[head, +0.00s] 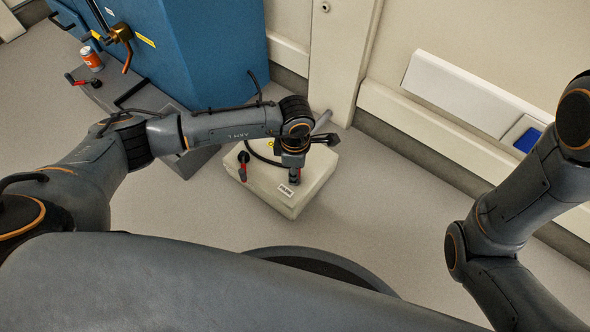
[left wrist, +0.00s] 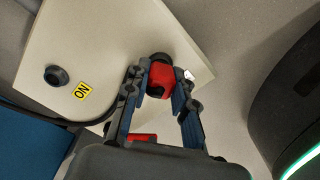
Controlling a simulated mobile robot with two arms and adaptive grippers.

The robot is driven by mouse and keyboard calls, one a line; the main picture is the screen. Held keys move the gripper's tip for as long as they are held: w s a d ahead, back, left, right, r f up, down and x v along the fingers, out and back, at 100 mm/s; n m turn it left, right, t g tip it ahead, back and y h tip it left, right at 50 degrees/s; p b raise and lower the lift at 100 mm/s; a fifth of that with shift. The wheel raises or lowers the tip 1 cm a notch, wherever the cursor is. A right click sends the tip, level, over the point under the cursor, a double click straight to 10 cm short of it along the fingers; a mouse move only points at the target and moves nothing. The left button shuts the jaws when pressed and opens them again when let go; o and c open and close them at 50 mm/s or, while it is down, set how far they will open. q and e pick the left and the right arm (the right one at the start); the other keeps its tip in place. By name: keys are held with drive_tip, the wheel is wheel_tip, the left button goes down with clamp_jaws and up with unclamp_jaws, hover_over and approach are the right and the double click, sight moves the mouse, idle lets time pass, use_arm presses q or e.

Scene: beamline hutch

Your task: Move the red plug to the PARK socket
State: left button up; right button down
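The red plug (left wrist: 160,80) sits between the fingertips of my left gripper (left wrist: 161,76). Its far end meets a dark socket ring (left wrist: 161,57) on the beige box (head: 262,181); how deep it sits I cannot tell. In the head view my left gripper (head: 294,172) points down over the box, by the white PARK label (head: 286,190). The fingers flank the plug closely and look shut on it. Another dark socket (left wrist: 55,75), by the yellow ON label (left wrist: 83,91), stands empty. My right gripper is outside both views.
A red-handled lever (head: 243,160) stands on the box's left side. A black cable (head: 262,157) loops over the box. A blue cabinet (head: 205,45) and a grey bench with an orange can (head: 91,59) are at the upper left. Floor in front is clear.

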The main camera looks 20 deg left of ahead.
use_arm(q)
drive_tip(key=o, duration=0.4)
